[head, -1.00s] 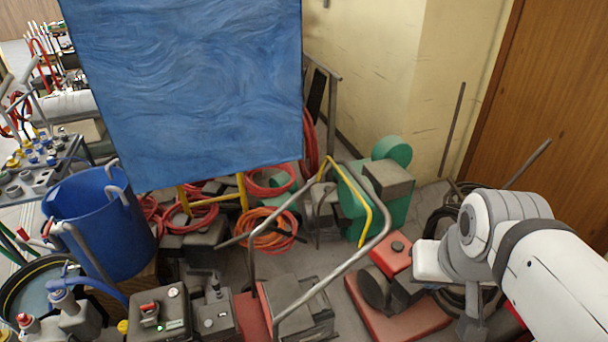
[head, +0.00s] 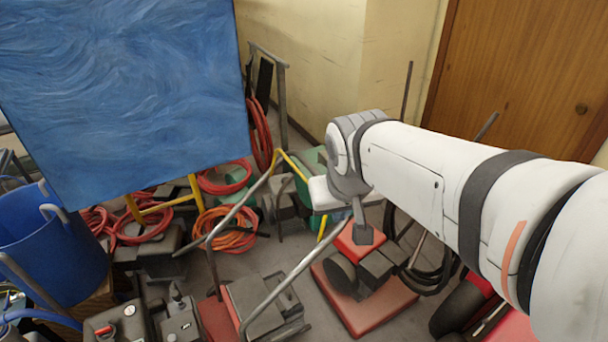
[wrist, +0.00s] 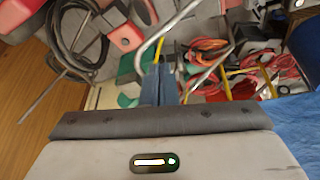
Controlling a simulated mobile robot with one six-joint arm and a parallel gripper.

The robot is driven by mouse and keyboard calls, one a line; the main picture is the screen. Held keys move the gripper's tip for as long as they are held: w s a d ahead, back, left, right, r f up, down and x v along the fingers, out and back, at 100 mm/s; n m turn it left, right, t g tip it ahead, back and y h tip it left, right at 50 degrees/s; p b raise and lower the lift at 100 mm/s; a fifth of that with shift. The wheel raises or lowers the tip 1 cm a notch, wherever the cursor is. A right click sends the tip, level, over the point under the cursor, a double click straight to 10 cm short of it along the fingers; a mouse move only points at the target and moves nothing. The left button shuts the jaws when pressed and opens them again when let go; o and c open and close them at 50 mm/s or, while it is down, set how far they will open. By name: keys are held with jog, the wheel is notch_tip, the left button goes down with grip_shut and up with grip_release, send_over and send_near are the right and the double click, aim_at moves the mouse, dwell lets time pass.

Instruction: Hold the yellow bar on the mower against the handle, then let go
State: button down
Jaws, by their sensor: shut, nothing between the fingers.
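The mower's grey tube handle (head: 272,279) rises in the middle of the head view. Its yellow bar (head: 294,165) shows beside the top of the handle, with a lower piece further down; my arm's end covers the part between. In the wrist view the yellow bar (wrist: 158,49) shows just past my fingertips, close to the grey handle (wrist: 150,46). My gripper (wrist: 160,70) is shut and empty, its blue-grey fingers pointing towards the bar and handle. I cannot tell whether the fingers touch the bar.
A blue panel (head: 120,90) stands on yellow legs at the left, near a blue bin (head: 35,245). Red and orange hoses (head: 228,232) lie behind the mower. A red machine (head: 362,295) stands on the right. A wooden door (head: 520,70) is at the back right.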

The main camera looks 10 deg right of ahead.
jog(key=w+a+f+h+b, duration=0.1)
jog(key=w+a+f+b, duration=0.1)
jog(key=w, duration=0.5)
jog(key=w+a+f+n+t+h+b, duration=0.1)
jog(key=w+a+f+b, duration=0.2)
jog(key=w, duration=0.4)
jog(key=w+a+f+n+h+b, duration=0.1)
jog(key=w+a+f+b, duration=0.1)
jog(key=w, duration=0.6)
jog(key=shift+a+f+t, duration=0.3)
jog(key=shift+a+f, duration=0.05)
jog(key=shift+f, duration=0.55)
jog(key=shift+f, duration=0.1)
jog(key=w+d+f+p, duration=0.2)
jog(key=w+d+f, duration=0.4)
jog(key=f, duration=0.3)
jog(key=shift+d, duration=0.35)
jog(key=shift+s, duration=0.1)
